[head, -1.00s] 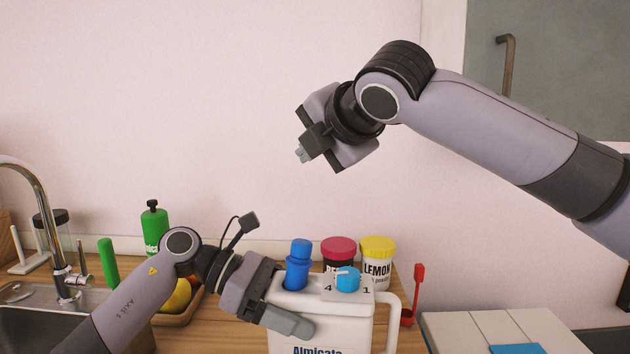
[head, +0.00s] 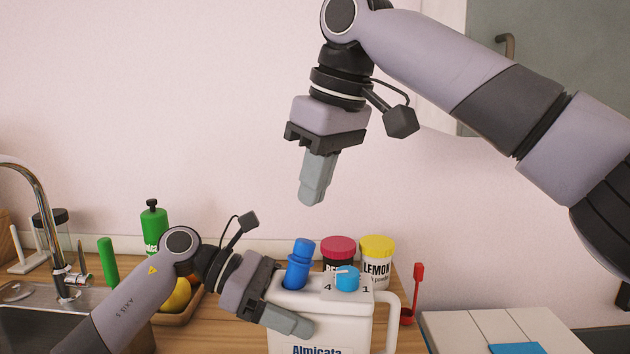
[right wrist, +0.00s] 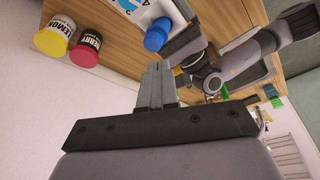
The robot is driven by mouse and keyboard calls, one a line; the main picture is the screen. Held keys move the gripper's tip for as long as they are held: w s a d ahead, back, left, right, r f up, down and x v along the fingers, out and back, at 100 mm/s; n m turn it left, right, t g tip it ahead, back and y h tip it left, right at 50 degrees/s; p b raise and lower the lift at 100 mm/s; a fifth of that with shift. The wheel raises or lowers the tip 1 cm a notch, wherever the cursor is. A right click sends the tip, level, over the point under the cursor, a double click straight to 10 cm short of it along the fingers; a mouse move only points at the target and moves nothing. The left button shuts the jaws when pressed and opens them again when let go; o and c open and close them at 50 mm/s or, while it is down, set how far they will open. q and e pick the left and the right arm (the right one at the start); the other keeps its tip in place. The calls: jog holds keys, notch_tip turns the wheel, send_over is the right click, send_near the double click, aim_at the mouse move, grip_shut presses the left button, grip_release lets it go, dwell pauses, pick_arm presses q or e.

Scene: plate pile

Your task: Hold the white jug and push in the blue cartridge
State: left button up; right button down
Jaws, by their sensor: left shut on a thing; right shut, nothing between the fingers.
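The white jug (head: 335,318) stands on the counter with its handle at the right. The blue cartridge (head: 299,265) sticks up from the jug's top at the left, tilted slightly. It also shows in the right wrist view (right wrist: 158,36). A light-blue knob (head: 347,279) sits on the jug's top, right of the cartridge. My left gripper (head: 283,312) is shut on the jug at its left side. My right gripper (head: 313,196) is shut and empty, pointing down above the cartridge, with a clear gap between them.
A red-lidded jar (head: 338,249) and a yellow-lidded jar (head: 377,259) stand just behind the jug. A red utensil (head: 414,290) is at the right. A green bottle (head: 153,227) and a sink tap (head: 53,233) are at the left. The space above the jug is open.

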aim_at(302, 245)
jog(key=shift+x, duration=2.95)
jog(key=shift+f, duration=0.75)
jog(key=shift+s+f, duration=0.1)
jog(key=shift+f, duration=0.2)
jog(key=shift+r, duration=0.1)
notch_tip(302, 245, up, 2)
jog(key=shift+r, duration=0.1)
jog(key=shift+v, duration=0.95)
jog(key=v, duration=1)
jog(key=shift+r, duration=0.4)
